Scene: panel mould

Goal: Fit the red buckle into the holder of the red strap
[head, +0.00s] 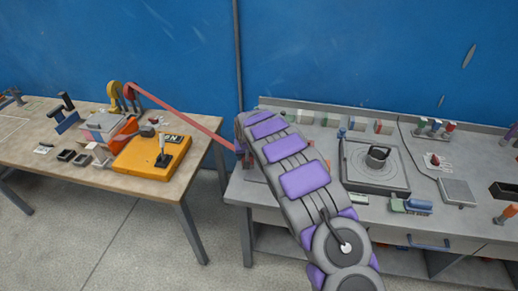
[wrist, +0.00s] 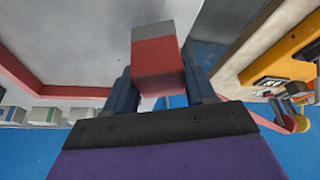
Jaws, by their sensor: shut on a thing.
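The red strap (head: 180,110) runs taut from a red reel (head: 130,92) on the left wooden table, across the gap, to my gripper at the left edge of the right grey bench. In the wrist view, my gripper (wrist: 158,75) is shut on the red buckle (wrist: 157,58), a red block with a grey end, held between its two blue fingers. A piece of the strap (wrist: 268,123) shows at the lower right, leading to the reel. My arm hides most of the gripper in the head view. I cannot clearly make out the holder; it may be hidden behind my arm.
The left table (head: 205,135) carries an orange panel (head: 150,157), a yellow reel and small parts. The right bench (head: 265,190) has a square plate with a round fixture (head: 376,158) and several small parts. A floor gap separates the tables; a blue wall (head: 180,50) stands behind.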

